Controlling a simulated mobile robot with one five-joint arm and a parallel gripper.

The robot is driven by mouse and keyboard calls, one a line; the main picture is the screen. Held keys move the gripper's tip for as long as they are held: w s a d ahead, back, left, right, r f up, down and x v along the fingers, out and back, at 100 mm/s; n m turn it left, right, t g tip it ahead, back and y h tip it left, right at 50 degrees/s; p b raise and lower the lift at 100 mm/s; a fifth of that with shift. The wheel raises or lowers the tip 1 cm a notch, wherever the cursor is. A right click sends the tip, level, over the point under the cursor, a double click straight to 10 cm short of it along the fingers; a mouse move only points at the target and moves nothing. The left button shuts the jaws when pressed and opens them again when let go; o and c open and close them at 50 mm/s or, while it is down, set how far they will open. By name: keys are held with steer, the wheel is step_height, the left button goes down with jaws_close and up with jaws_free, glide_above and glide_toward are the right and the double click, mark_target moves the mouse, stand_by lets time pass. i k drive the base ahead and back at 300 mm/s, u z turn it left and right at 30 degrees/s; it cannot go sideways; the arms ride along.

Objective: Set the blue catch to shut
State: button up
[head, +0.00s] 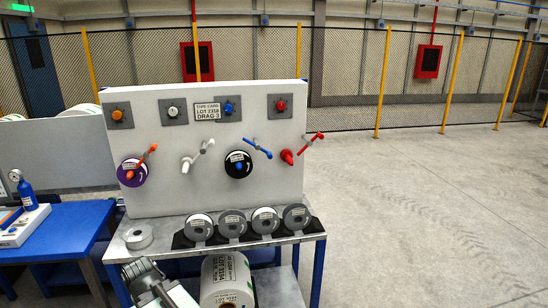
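A white upright panel (210,185) stands on a workbench. Along its top, a small blue catch (228,108) sits on a grey square plate, third from the left. Its exact setting is too small to read. Below it, a blue crank handle (257,148) sticks out to the right above a black spool (232,170) with a blue centre. The grey end of my arm, with my gripper (146,275), shows at the lower left in front of the bench, well below and left of the catch and apart from the panel. Its fingers cannot be made out.
Orange (117,115), white (172,112) and red (281,105) catches flank the blue one, with matching cranks below. Several grey rolls stand in a black rack (183,241) at the panel's foot. A blue table (60,232) is at left. The floor (430,210) at right is clear.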

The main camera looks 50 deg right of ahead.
mark_target(258, 147)
steer(key=z, duration=0.05)
steer(key=i, duration=0.95)
steer(key=u, duration=0.1)
